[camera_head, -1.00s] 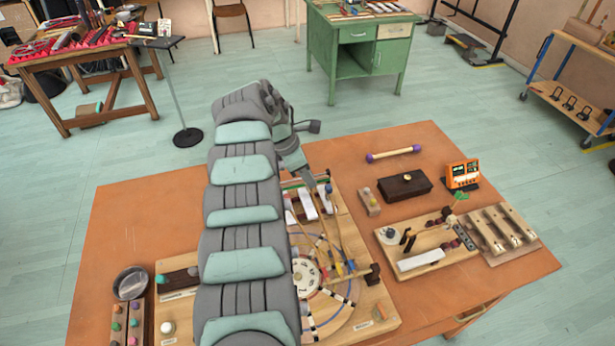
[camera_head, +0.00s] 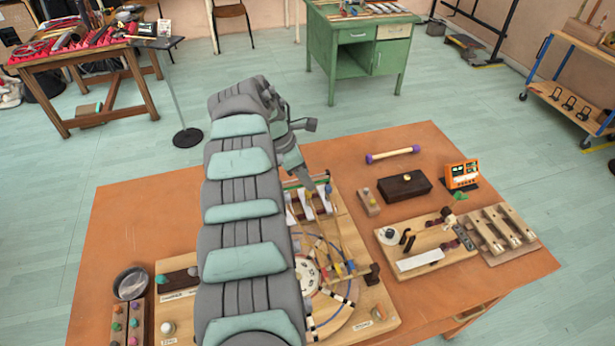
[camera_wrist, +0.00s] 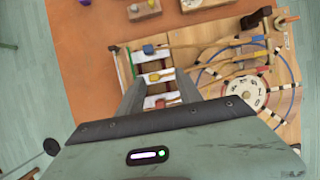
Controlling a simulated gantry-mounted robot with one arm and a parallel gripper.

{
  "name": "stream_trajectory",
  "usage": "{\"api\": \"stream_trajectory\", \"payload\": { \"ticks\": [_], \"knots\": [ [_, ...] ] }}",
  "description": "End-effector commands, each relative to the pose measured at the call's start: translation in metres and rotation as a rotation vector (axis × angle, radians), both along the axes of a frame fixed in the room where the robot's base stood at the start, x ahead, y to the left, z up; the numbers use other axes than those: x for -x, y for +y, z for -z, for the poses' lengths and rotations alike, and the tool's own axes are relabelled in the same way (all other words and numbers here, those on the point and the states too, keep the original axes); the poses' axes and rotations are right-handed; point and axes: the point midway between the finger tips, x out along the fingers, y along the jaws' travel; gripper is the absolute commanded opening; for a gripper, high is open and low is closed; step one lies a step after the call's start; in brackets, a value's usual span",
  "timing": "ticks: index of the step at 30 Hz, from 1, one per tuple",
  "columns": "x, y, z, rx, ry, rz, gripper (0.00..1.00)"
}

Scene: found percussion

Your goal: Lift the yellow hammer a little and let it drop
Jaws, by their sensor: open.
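The yellow hammer shows in the wrist view with its small yellow head (camera_wrist: 154,77) over a white pad and its thin wooden handle running right. It lies between a blue-headed hammer (camera_wrist: 148,49) and a red-headed hammer (camera_wrist: 160,103). My gripper (camera_wrist: 157,87) is open, its two fingers spread in the wrist view on either side of the yellow head. Whether the fingers are level with the head or above it, I cannot tell. In the head view my gripper (camera_head: 306,182) is at the far end of the hammers, and my arm hides part of the board.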

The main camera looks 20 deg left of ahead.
Motion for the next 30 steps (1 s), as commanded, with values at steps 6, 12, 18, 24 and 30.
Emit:
{"api": "stream_trajectory", "payload": {
  "ticks": [6, 12, 18, 24, 30],
  "knots": [
    [0.009, 0.013, -0.044, -0.001, -0.006, 0.0, 0.42],
    [0.018, 0.023, -0.076, 0.0, -0.005, 0.001, 0.42],
    [0.02, 0.025, -0.084, 0.0, -0.003, 0.001, 0.42],
    [0.02, 0.025, -0.083, 0.001, -0.003, 0.001, 0.42],
    [0.02, 0.025, -0.085, 0.001, -0.003, 0.001, 0.42]
  ]
}}
